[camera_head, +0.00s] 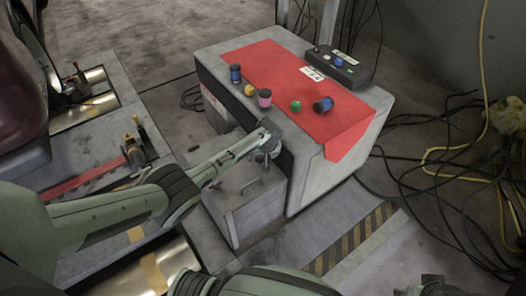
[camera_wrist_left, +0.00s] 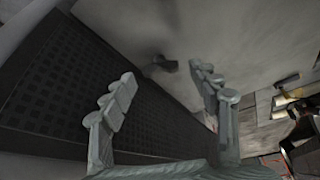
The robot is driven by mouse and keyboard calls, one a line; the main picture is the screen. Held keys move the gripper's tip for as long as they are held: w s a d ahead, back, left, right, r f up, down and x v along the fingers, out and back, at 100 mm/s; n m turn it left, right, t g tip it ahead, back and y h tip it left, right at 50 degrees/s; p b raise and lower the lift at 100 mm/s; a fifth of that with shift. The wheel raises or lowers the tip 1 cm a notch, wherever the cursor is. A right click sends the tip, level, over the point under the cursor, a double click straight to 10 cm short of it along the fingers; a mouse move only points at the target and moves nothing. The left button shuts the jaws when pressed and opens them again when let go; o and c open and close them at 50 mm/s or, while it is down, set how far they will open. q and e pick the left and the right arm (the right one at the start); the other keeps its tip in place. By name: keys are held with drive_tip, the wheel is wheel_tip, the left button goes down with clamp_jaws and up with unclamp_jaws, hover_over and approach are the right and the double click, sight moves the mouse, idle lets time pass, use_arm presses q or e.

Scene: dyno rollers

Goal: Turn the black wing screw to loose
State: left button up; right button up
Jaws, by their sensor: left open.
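My left gripper (camera_head: 265,158) is at the end of my left arm, pointing down over a low grey box beside the table. In the left wrist view its two fingers (camera_wrist_left: 165,100) are spread apart with nothing between the tips. A small dark piece that looks like the black wing screw (camera_wrist_left: 165,64) sits on a grey surface just beyond the fingertips, apart from them. In the head view thin dark parts stand on the grey box (camera_head: 240,215) below the gripper, too small to tell apart. A bit of my right gripper (camera_head: 432,285) seems to show at the bottom edge.
The table (camera_head: 305,175) with a red mat (camera_head: 270,62) stands right beside the gripper. It carries several spools, a yellow ball, a green ball and a black control box (camera_head: 338,66). Cables (camera_head: 440,170) lie on the floor at right. Metal rollers (camera_head: 85,110) are at left.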

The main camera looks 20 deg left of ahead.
use_arm(q)
drive_tip(key=v, duration=0.6)
drive_tip(key=shift+s+r, duration=0.2)
drive_tip(key=shift+r, duration=0.05)
